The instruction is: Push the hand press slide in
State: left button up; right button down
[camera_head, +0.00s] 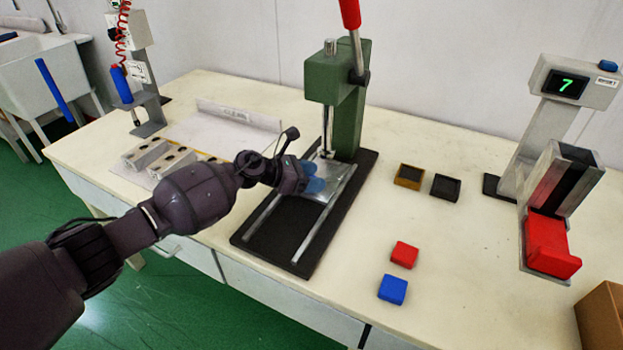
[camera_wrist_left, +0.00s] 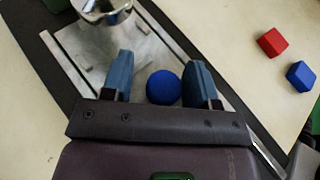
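The green hand press (camera_head: 347,100) stands on a dark base with two metal rails that run toward the table's front. Its silver slide plate (camera_head: 342,180) lies at the far part of the rails, close under the press ram. It also shows in the left wrist view (camera_wrist_left: 150,52). My left gripper (camera_head: 312,178) is low over the plate, its blue fingertips pointing at the press. In the left wrist view a round blue knob (camera_wrist_left: 164,87) sits between the two separated fingers, with a gap on its left side. Contact on its right side is unclear. My right gripper is not in view.
Red (camera_head: 404,254) and blue (camera_head: 392,290) blocks lie right of the base. Two small square moulds (camera_head: 409,177) lie farther back. A dispenser (camera_head: 560,180) reading 7 stands at the right. A metal holder tray (camera_head: 150,158) lies left of the press.

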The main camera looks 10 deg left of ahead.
pick_arm(q)
jog(key=shift+s, duration=0.1)
jog(key=shift+s+a+r, duration=0.1)
jog(key=shift+s+a, duration=0.05)
jog(key=shift+a, duration=0.2)
jog(key=p+v, duration=0.1)
jog(key=v, duration=0.9)
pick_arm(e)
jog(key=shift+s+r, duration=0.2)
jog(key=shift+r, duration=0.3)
